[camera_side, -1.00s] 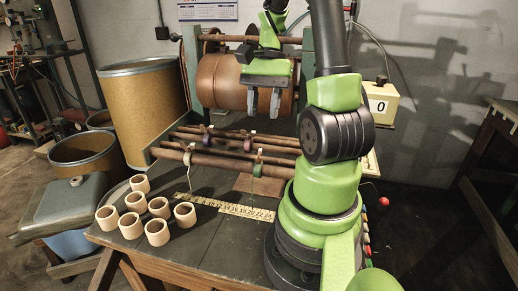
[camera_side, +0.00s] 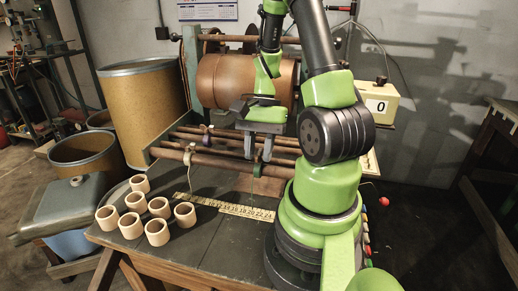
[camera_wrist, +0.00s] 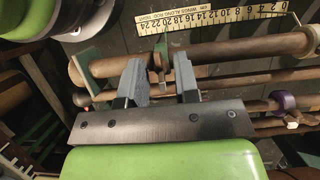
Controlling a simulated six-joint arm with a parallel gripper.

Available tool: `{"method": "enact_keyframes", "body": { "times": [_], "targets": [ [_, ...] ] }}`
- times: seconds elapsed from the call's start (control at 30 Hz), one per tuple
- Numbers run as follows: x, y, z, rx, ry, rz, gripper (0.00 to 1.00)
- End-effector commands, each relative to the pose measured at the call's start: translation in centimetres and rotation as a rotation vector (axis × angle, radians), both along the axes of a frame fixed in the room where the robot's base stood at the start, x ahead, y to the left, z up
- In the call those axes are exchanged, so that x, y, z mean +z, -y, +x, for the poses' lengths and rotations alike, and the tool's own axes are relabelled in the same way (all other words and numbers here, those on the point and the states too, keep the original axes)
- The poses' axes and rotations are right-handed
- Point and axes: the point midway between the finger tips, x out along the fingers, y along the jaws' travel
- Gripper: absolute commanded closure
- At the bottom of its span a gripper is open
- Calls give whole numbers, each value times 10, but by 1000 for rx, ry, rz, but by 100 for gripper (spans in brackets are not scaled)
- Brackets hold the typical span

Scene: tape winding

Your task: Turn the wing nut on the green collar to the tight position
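The green collar (camera_side: 257,169) sits on the front rod in the side view, with a thin green cord hanging below it. In the wrist view the green collar (camera_wrist: 161,52) shows just beyond the fingertips, roughly between them. Its wing nut is small there, and its angle is hard to read. My gripper (camera_side: 258,156) points down over the front rod. Its two fingers are apart, with a gap between them, and it also shows open in the wrist view (camera_wrist: 160,66). I cannot tell whether either finger touches the nut.
A purple collar (camera_wrist: 284,100) sits on a neighbouring rod. A yellow ruler (camera_side: 232,209) lies in front of the rods. Several tan rings (camera_side: 157,207) stand at the table's left. A large brown drum (camera_side: 222,82) is behind, and a box reading 0 (camera_side: 377,105) stands right.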

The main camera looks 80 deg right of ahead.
Motion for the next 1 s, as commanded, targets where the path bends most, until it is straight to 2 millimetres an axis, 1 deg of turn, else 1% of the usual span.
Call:
{"method": "enact_keyframes", "body": {
  "times": [0.03,0.07,0.1,0.13,0.37,0.57,0.77,1.0],
  "targets": [
    [0,0,0,0,0,0,83],
    [0,0,0,0,0,0,90],
    [0,0,0,0,0,0,99],
    [0,0,0,0,0,0,100],
    [0,0,0,-12,0,0,100],
    [0,0,0,-79,1,0,100],
    [1,0,-1,-219,0,0,100],
    [0,0,-2,-426,0,1,100]
  ]
}}
